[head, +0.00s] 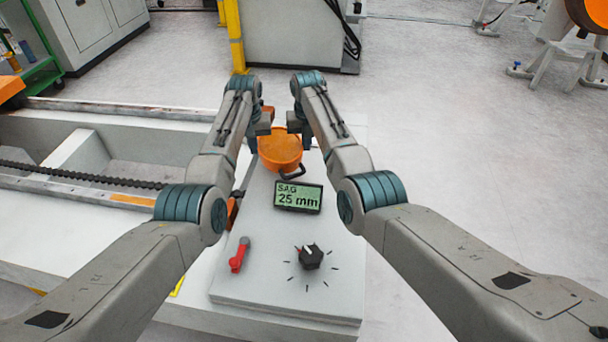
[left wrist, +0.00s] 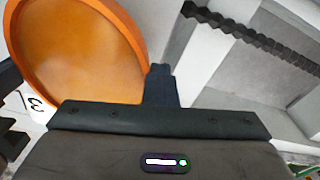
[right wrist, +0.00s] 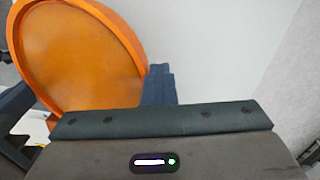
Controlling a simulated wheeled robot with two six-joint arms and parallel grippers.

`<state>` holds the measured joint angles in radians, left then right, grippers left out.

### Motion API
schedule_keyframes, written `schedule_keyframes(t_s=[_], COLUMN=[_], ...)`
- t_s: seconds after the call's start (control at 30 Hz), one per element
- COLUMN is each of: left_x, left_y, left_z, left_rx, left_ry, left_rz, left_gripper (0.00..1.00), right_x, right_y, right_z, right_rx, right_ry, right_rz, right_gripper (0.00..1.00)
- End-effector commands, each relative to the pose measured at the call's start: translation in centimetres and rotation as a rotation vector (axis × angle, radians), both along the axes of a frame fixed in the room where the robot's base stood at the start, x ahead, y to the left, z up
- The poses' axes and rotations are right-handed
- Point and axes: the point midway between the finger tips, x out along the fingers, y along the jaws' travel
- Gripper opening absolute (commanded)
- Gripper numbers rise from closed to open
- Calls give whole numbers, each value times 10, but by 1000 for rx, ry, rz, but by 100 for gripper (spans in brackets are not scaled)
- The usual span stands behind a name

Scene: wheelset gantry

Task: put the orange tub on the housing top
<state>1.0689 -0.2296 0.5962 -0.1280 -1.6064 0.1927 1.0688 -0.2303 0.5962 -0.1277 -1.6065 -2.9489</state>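The orange tub (head: 280,150) is at the far end of the grey-white housing top (head: 265,260), behind the display; whether its base touches the top cannot be told. It appears round and open, and its inside fills the upper left of the left wrist view (left wrist: 80,50) and of the right wrist view (right wrist: 80,55). My left gripper (head: 264,125) is at the tub's left side and my right gripper (head: 296,125) at its right side. In each wrist view the fingers look together, close beside the tub's outer wall. Contact with the wall is unclear.
A display reading 25 mm (head: 298,197) stands in front of the tub. A red lever (head: 240,255) and a black knob (head: 309,257) are at the housing's near end. A long trough with a chain (head: 80,175) lies left. Clear floor (head: 450,130) lies right.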

Motion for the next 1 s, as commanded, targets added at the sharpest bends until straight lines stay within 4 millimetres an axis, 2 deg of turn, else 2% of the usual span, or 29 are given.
schedule_keyframes(t_s=[0.03, 0.2, 0.43, 0.53, 0.73, 0.77, 0.87, 1.0], left_x=[-2, -2, -2, -2, -1, -1, -1, -1], left_y=[-9, -9, 1, 9, 12, 12, 13, 13], left_z=[0, -3, -3, -3, -3, -3, -3, -3], left_rx=[-13, -13, -11, -10, -7, -7, -6, -5], left_ry=[1, 2, 0, 0, 1, 1, 1, 1], left_rz=[-10, -10, -9, -7, -5, -5, -4, -4], left_gripper=[0, 0, 0, 20, 20, 20, 20, 20], right_x=[-1, -1, -1, -1, -1, -1, -1, -1], right_y=[9, 9, -2, -10, -12, -13, -13, -14], right_z=[1, -2, -2, -3, -3, -3, -3, -3], right_rx=[12, 12, 12, 10, 7, 6, 5, 4], right_ry=[-3, -2, -2, -2, -1, -1, 0, 0], right_rz=[8, 8, 7, 6, 4, 4, 4, 3], right_gripper=[0, 0, 0, 0, 0, 2, 20, 20])
